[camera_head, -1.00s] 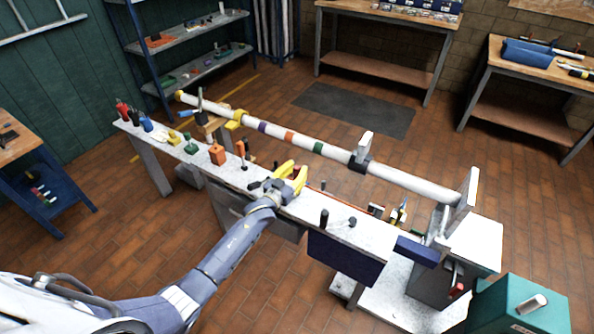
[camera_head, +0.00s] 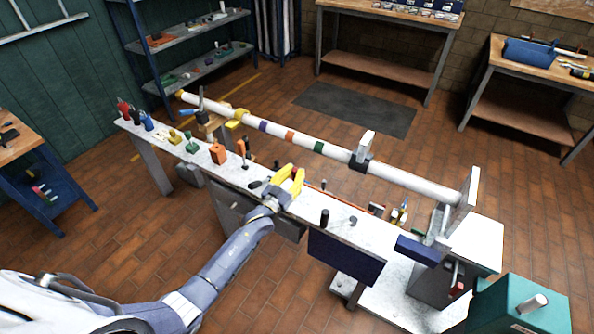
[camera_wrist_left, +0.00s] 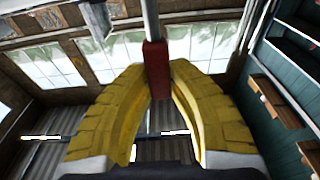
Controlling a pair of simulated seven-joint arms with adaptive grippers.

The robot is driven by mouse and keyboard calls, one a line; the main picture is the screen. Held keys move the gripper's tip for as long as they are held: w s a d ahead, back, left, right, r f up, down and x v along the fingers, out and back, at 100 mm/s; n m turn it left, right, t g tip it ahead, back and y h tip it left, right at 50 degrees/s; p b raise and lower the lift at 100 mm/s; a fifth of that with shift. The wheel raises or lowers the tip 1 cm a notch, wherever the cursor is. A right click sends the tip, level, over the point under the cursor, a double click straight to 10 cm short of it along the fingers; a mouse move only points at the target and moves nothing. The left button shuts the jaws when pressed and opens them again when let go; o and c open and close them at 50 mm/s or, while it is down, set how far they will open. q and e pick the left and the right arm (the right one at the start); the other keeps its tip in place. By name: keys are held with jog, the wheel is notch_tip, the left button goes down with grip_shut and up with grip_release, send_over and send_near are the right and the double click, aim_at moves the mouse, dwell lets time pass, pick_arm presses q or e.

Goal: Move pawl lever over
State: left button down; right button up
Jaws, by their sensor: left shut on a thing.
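My left gripper (camera_head: 291,178), with yellow fingers, is over the long white bench (camera_head: 205,161), near its middle. In the left wrist view the gripper (camera_wrist_left: 157,84) is shut on the red grip of a lever (camera_wrist_left: 156,62), with one finger on each side. A grey metal rod runs up from the grip and out of the picture. In the head view the fingers mostly hide the lever. My right gripper is not in view.
A long white mast (camera_head: 340,154) with coloured bands runs behind the bench. Handles stand on the bench, including an orange block (camera_head: 218,153) to the left and a black knob (camera_head: 324,218) to the right. A teal box (camera_head: 520,308) stands at lower right.

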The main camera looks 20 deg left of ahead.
pick_arm(q)
jog(key=shift+s+a+f+t+h, duration=0.15)
jog(key=shift+s+a+f+t, duration=0.05)
jog(key=shift+s+t, duration=0.5)
jog(key=shift+s+a+f+t+h, duration=0.15)
jog(key=shift+s+f+t, duration=0.05)
jog(key=shift+s+t, duration=0.5)
jog(key=shift+s+a+f+t+h, duration=0.15)
jog(key=shift+s+f+t, duration=0.15)
jog(key=shift+s+t, duration=0.3)
jog(key=shift+s+a+f+t+h, duration=0.15)
jog(key=shift+s+f+t, duration=0.15)
jog(key=shift+s+t, duration=0.25)
jog(key=shift+s, duration=0.1)
jog(key=c, duration=1.2)
grip_release()
jog(key=shift+c, duration=0.2)
jog(key=shift+s+f, duration=0.1)
jog(key=shift+f, duration=0.05)
jog(key=v, duration=1.1)
jog(key=shift+s+f, duration=0.25)
jog(key=shift+f, duration=0.05)
jog(key=shift+a, duration=0.1)
jog(key=shift+c, duration=0.3)
